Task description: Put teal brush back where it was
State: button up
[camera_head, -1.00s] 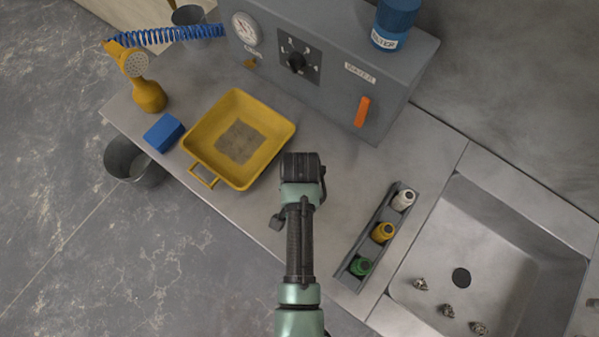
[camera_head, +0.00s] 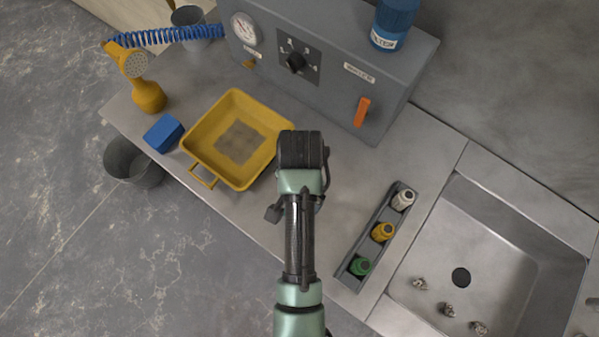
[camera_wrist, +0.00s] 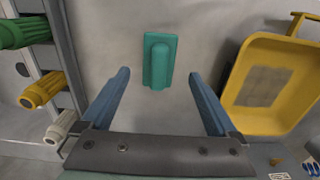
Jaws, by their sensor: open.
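The teal brush (camera_wrist: 159,62) lies on the grey counter in the wrist view, a block with a raised rounded handle. In the head view it does not show; my arm covers that area. My gripper (camera_wrist: 159,74) is open and empty, its two blue fingers apart. The brush appears between and beyond the fingertips, with no finger touching it. In the head view the fingers are hidden under my wrist (camera_head: 301,150), just right of the yellow tub.
The yellow tub (camera_head: 204,120) with a grey patch stands left of my wrist. A grey rack (camera_head: 352,250) with white, yellow and green bottles is at right, before the sink (camera_head: 520,235). The grey mixer box (camera_head: 335,95) stands behind.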

notch_tip(320, 180, up, 5)
jog(key=shift+f, duration=0.1)
jog(key=w+r+n+t, duration=0.2)
jog(key=w+r+t, duration=0.4)
jog(key=w+r, duration=0.5)
jog(key=w+r+n+t, duration=0.1)
jog(key=w+r+t, duration=0.6)
jog(key=r, duration=0.9)
notch_tip(320, 180, up, 17)
jog(key=n+t, duration=0.2)
jog(key=t, duration=0.4)
jog(key=s+r+n+t, duration=0.1)
jog(key=s+r+t, duration=0.3)
jog(key=s+r, duration=0.3)
jog(key=s+r+n+t, duration=0.1)
jog(key=s+r+t, duration=0.3)
jog(key=r, duration=0.8)
jog(key=s, duration=0.2)
jog(key=shift+s+r+b, duration=0.3)
jog(key=shift+s+b, duration=0.05)
jog(key=shift+b, duration=0.05)
